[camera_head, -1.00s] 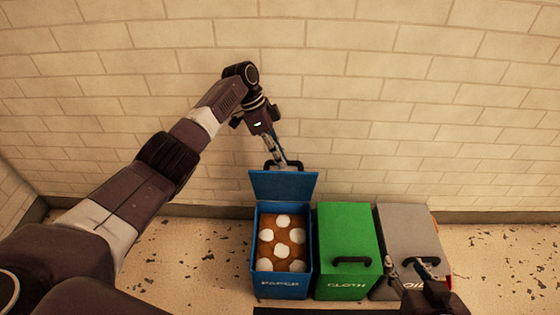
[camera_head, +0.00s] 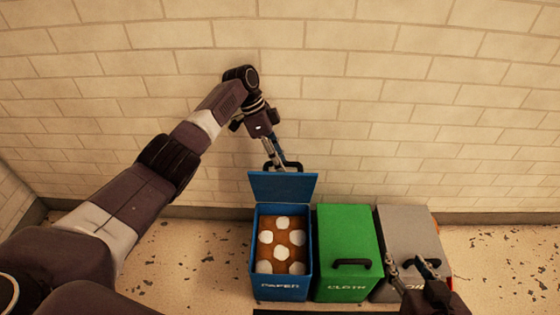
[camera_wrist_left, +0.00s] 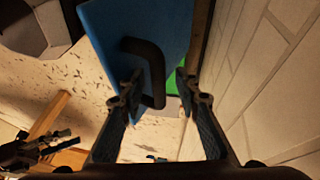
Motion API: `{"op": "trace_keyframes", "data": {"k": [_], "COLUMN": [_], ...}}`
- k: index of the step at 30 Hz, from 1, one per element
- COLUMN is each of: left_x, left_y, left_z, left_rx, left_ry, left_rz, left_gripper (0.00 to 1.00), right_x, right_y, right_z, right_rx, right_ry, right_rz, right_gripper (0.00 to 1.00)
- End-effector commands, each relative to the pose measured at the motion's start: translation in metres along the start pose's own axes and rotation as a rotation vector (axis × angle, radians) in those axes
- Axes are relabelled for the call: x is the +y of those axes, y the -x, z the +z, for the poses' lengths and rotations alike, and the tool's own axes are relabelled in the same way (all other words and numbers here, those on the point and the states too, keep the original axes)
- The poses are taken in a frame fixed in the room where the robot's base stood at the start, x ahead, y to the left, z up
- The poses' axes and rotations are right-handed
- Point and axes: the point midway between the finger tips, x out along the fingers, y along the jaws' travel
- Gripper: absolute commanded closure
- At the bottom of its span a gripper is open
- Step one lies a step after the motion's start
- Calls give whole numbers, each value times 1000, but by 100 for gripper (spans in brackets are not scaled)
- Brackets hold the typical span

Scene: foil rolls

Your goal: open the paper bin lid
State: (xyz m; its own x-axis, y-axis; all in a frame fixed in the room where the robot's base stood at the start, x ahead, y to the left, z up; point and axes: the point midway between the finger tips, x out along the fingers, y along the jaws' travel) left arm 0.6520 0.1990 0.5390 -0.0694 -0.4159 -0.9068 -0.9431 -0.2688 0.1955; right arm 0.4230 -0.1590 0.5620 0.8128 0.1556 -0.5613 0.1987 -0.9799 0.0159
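The blue paper bin (camera_head: 281,288) stands at the left of three bins. Its lid (camera_head: 284,187) is swung up and back toward the wall, showing brown contents with several white pieces. The lid's dark handle (camera_head: 294,165) is at its top edge. My left gripper (camera_head: 275,161) is at this handle. In the left wrist view the fingers (camera_wrist_left: 158,88) are spread apart, with the handle (camera_wrist_left: 148,52) between or just beyond their tips; firm contact cannot be told. The blue lid (camera_wrist_left: 110,35) shows there too. My right gripper (camera_head: 410,264) is open, over the grey bin's front.
The green cloth bin (camera_head: 347,235) with a shut lid and black handle stands beside the paper bin. The grey bin (camera_head: 409,225) is shut at the right. A brick wall (camera_head: 400,110) is close behind. Speckled floor (camera_head: 190,255) is free at the left.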

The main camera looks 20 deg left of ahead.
Motion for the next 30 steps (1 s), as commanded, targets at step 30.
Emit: {"op": "trace_keyframes", "data": {"k": [30], "left_x": [0], "left_y": [120], "left_z": [-1], "left_rx": [-1], "left_ry": [-1], "left_rz": [0], "left_gripper": [70], "right_x": [0], "right_y": [0], "right_z": [0], "right_rx": [0], "right_ry": [0], "right_rz": [0], "right_gripper": [60]}}
